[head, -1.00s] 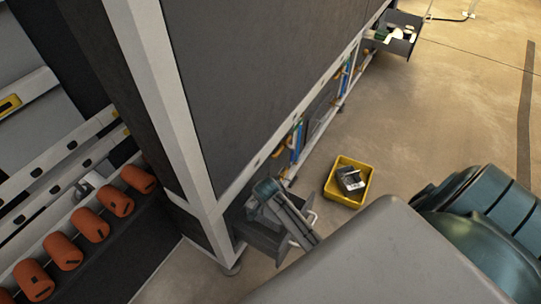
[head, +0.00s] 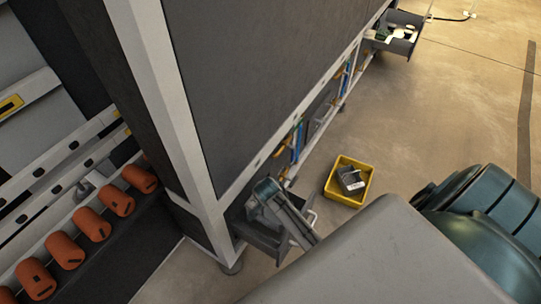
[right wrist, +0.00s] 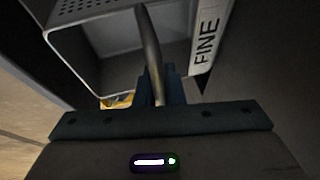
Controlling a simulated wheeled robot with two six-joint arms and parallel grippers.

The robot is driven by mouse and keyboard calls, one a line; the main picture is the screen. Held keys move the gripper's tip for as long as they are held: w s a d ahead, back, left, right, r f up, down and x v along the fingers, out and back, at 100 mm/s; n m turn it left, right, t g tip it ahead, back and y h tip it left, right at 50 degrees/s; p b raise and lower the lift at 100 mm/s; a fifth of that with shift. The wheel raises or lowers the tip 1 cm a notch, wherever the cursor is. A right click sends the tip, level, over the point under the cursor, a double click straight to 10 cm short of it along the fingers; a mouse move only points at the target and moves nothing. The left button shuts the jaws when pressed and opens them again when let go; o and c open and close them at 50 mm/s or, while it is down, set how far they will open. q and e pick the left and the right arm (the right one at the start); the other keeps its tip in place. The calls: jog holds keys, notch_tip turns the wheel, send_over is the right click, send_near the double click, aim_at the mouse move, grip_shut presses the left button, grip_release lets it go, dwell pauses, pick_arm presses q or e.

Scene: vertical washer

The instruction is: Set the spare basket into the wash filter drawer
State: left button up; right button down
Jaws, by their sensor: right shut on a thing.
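My right gripper (head: 268,190) is over the open grey drawer (head: 262,236) low at the corner of the machine. In the right wrist view the gripper (right wrist: 162,85) is shut on a dark curved handle (right wrist: 148,45). Beyond the handle is a grey basket with a perforated wall (right wrist: 95,10) and a pale strip marked FINE (right wrist: 206,45). In the head view my gripper and arm cover most of the drawer's inside, so I cannot tell how deep the basket sits. My left gripper is not in view.
A yellow tray (head: 328,187) on the floor holds a dark grey box-like thing (head: 350,178). Another open drawer (head: 400,46) with pale items sticks out farther along the machine. Orange knobs (head: 66,250) line the lower left.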

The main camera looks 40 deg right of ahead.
jog(key=shift+f+b, duration=2.2)
jog(key=shift+f, duration=1.65)
jog(key=c, duration=1.5)
grip_release()
jog(key=shift+o, duration=0.2)
jog(key=p+v, duration=0.3)
jog(key=v, duration=0.8)
